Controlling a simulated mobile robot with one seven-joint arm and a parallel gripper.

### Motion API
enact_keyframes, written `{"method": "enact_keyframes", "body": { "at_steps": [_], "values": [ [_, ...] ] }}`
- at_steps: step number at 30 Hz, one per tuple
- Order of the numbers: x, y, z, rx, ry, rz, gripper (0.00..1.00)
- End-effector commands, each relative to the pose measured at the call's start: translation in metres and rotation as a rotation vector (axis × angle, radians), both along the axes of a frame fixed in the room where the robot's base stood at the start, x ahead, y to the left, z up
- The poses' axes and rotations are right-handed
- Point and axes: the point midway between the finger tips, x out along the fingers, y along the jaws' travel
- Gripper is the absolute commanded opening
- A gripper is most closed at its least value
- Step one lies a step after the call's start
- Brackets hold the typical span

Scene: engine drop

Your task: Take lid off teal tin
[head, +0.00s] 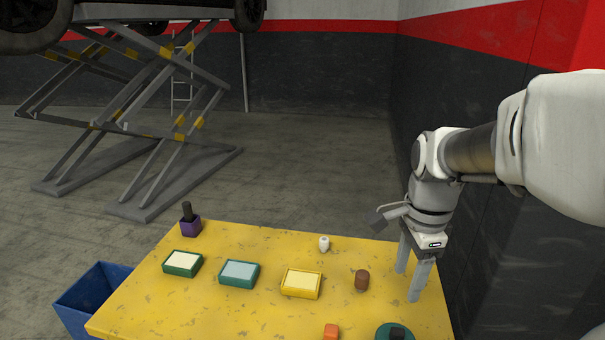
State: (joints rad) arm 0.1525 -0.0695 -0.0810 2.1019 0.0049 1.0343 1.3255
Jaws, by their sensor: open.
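A round teal thing (381,335), which looks like the teal tin, is at the front right of the yellow table, cut off by the bottom edge of the picture. A dark knob-like block (397,333) sits on top of it; whether this belongs to a lid cannot be told. My gripper (408,287) is open and empty, pointing down near the table's right edge. It is behind and above the round teal thing, apart from it. The sides of the teal thing are mostly hidden.
On the yellow table (200,317) stand a green tray (182,263), a teal tray (239,272), a yellow tray (301,283), a brown cylinder (362,280), a white piece (324,243), an orange block (331,331) and a purple holder (190,227). A blue bin (88,298) is left; a dark wall stands right.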

Motion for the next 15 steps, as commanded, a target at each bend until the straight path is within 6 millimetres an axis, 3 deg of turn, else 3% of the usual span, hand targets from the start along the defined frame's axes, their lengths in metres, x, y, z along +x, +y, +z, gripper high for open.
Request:
{"method": "enact_keyframes", "body": {
  "at_steps": [6, 11, 15],
  "values": [
    [0.015, -0.018, -0.017, 0.017, 0.067, -0.255, 0.62],
    [0.016, -0.02, -0.028, 0.019, 0.078, -0.295, 0.62],
    [0.015, -0.019, -0.049, 0.019, 0.078, -0.293, 0.62]
  ]
}}
